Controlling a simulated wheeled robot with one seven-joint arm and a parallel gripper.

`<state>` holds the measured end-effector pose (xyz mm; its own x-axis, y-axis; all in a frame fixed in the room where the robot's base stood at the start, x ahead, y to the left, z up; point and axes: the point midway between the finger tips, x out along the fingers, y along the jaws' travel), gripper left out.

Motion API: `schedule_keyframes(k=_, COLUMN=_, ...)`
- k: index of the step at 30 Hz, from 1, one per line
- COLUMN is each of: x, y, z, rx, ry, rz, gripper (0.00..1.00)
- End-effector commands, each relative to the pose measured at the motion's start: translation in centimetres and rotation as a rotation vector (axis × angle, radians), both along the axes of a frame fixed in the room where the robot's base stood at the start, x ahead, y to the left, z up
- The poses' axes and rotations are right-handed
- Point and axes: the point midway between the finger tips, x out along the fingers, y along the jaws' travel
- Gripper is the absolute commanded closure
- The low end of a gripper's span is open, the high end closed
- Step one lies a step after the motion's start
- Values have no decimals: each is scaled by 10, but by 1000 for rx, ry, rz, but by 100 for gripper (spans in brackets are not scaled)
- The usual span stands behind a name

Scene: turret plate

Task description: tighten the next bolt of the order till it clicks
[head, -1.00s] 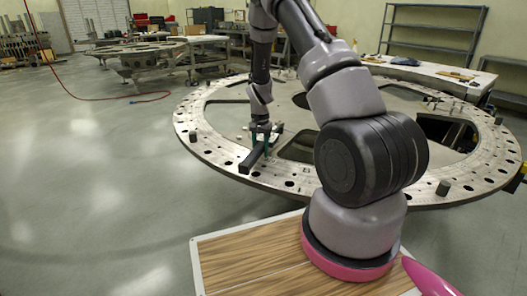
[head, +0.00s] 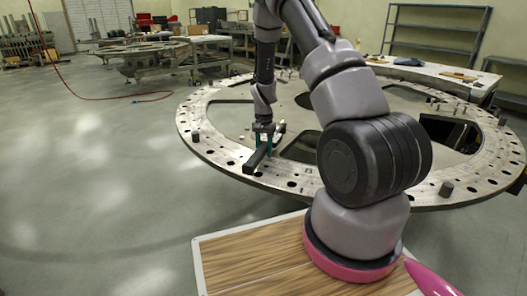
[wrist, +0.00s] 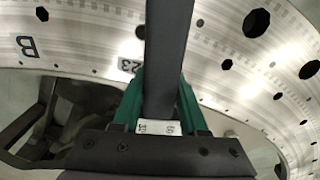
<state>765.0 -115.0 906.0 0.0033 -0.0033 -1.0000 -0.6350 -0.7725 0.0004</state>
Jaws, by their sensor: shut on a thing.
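My gripper (head: 263,147) is shut on a long dark bar-shaped tool (head: 254,162), low over the near left part of the turret plate's ring (head: 222,148). In the wrist view, the green fingers (wrist: 161,80) stand on both sides of the dark bar (wrist: 168,42), which runs up out of the picture. A small pale label with marks (wrist: 158,127) sits between the fingers' bases.
Short dark pegs stand on the ring at the left (head: 195,137), near right (head: 446,189) and far right (head: 502,121). The plate has large openings. A workbench (head: 430,73) and shelves (head: 437,28) stand behind. The floor at left (head: 80,190) is clear.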

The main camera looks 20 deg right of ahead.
Motion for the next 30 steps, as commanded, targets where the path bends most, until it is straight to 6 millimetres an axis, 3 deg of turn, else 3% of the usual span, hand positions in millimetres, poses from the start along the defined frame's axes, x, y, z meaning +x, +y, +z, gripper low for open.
schedule_keyframes(k=18, x=2, y=0, z=27, rx=0, ry=-5, rz=0, gripper=100)
schedule_keyframes(k=30, x=1, y=0, z=30, rx=0, ry=-4, rz=0, gripper=100)
